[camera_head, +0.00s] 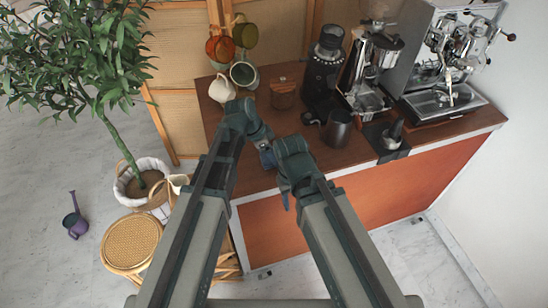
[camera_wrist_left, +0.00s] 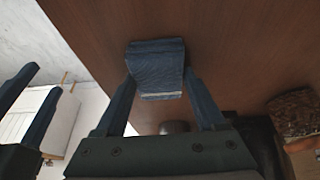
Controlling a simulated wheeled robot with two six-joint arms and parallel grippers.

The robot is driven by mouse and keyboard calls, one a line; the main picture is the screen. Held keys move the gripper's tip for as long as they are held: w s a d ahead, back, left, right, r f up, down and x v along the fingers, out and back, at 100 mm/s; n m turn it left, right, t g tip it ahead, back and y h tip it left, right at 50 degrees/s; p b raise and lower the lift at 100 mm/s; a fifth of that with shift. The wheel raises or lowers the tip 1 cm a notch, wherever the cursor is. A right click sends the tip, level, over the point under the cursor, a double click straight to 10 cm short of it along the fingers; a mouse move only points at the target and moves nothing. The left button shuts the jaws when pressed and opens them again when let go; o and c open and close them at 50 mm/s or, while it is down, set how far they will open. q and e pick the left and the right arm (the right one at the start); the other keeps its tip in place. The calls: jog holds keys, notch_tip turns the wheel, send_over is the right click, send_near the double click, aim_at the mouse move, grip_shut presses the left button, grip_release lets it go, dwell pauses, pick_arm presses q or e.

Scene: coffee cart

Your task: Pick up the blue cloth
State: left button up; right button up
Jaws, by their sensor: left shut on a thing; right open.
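The blue cloth (camera_wrist_left: 157,70), folded into a small block with a pale stripe along one edge, is between the two fingers of my left gripper (camera_wrist_left: 158,95) in the left wrist view. The fingers touch it on both sides. In the head view the cloth (camera_head: 267,158) shows near the counter's front edge, partly hidden by my left gripper (camera_head: 265,146). I cannot tell whether the cloth touches the counter. My right gripper (camera_head: 287,198) is at the counter's front edge, open and empty; its fingers also show at the left of the left wrist view (camera_wrist_left: 28,105).
The brown counter (camera_head: 350,160) holds a dark pitcher (camera_head: 337,128), a jar (camera_head: 283,93), a grinder (camera_head: 323,75) and an espresso machine (camera_head: 445,75). A cream pitcher (camera_head: 222,90) and mugs stand or hang at the back left. A plant and a stool (camera_head: 131,242) are left.

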pick_arm(q)
jog(key=shift+r, duration=0.15)
notch_tip(320, 180, up, 8)
jog(key=p, duration=0.8)
dwell(0.3)
